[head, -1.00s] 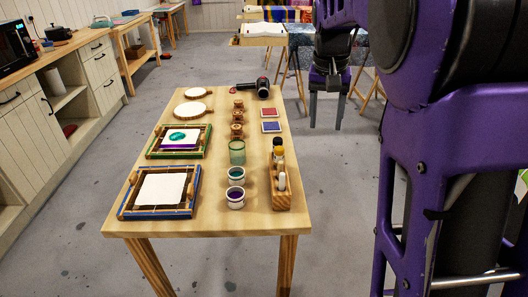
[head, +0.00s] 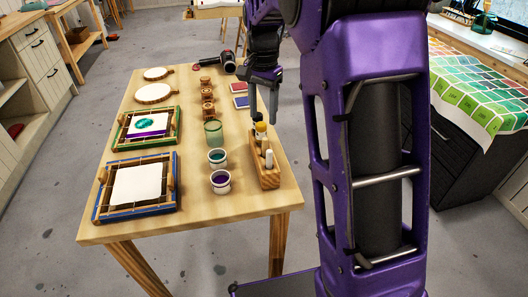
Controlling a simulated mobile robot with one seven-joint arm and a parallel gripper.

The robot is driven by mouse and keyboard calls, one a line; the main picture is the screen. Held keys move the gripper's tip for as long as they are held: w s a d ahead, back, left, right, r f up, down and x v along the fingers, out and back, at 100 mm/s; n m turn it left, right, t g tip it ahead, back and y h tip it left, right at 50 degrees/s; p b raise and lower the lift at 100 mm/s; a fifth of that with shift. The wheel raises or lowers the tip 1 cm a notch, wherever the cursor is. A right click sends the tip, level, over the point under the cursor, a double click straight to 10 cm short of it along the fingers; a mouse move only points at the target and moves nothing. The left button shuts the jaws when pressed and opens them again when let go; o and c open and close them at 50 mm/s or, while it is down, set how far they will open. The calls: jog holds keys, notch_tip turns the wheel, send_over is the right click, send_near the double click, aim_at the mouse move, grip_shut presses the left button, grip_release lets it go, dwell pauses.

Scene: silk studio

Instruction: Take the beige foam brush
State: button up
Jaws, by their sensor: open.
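A wooden block holder (head: 265,178) stands near the right edge of the table, with several upright items in it. One is yellow with a dark top (head: 260,128), and in front of it stand a pale beige item (head: 265,145) and a white one (head: 269,159). The beige one may be the foam brush; at this size I cannot tell for sure. My gripper (head: 264,108) points down with its two fingers apart and empty. In the picture it appears just above the back end of the holder, by the dark top. I cannot tell whether they touch.
On the table (head: 200,229) stand two paint cups (head: 221,187), a green glass jar (head: 213,134) and wooden stamps (head: 208,110). Two framed screens (head: 135,188) lie on the left. Red and blue pads (head: 240,88) lie behind the holder. The table's front strip is bare.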

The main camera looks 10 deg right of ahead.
aim_at(265, 145)
notch_tip(265, 145, down, 6)
jog(key=shift+f+b, duration=0.1)
jog(key=shift+b, duration=0.35)
jog(key=f, duration=0.3)
jog(key=f+b, duration=0.1)
jog(key=f, duration=0.1)
jog(key=shift+w+d+f, duration=0.1)
jog(key=shift+w+d, duration=0.05)
jog(key=shift+d, duration=0.15)
grip_shut()
